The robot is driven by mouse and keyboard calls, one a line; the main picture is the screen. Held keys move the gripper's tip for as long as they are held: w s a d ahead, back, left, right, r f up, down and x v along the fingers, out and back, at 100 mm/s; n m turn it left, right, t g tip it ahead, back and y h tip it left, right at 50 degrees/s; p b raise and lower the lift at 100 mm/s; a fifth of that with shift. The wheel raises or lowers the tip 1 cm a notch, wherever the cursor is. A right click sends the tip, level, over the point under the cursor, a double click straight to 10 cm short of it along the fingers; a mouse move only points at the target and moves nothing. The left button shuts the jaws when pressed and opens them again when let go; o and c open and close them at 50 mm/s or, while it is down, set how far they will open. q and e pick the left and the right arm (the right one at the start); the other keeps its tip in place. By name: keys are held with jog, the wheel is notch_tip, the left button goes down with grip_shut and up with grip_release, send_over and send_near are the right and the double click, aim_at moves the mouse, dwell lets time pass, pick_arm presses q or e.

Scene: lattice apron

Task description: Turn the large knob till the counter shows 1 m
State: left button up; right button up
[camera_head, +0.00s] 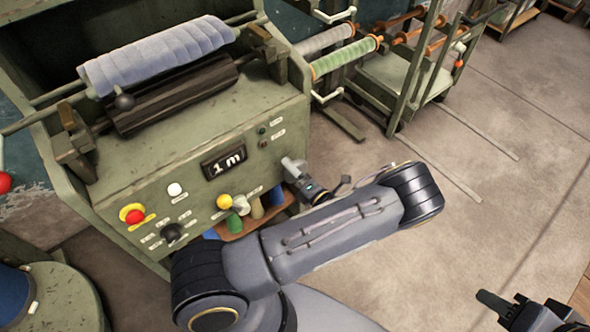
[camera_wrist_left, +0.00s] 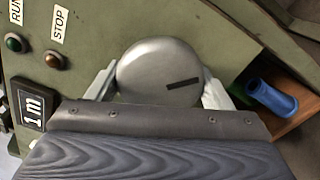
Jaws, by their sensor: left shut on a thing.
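The large knob (camera_wrist_left: 158,66) is a round silver-grey disc with a dark slot mark on its right side in the left wrist view. My left gripper (camera_wrist_left: 160,88) is shut on it, with one pale finger on each side. In the head view my left gripper (camera_head: 296,172) is at the right part of the green machine's front panel, and the knob is mostly hidden there. The counter (camera_head: 224,162) reads 1 m, and it also shows in the left wrist view (camera_wrist_left: 32,104). My right gripper (camera_head: 492,303) is at the bottom right, away from the machine.
A red stop button (camera_head: 133,214), a yellow knob (camera_head: 224,201) and a black knob (camera_head: 173,233) sit on the panel. A blue fabric roll (camera_head: 155,55) lies on top. Coloured cones (camera_head: 256,208) stand on a shelf below. A trolley (camera_head: 400,80) stands behind; the floor at right is clear.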

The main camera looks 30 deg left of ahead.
dwell(0.5)
pick_arm(q)
jog(key=o, duration=1)
jog(key=v, duration=0.7)
jog(key=shift+s+d, duration=0.15)
jog(key=shift+d, duration=0.2)
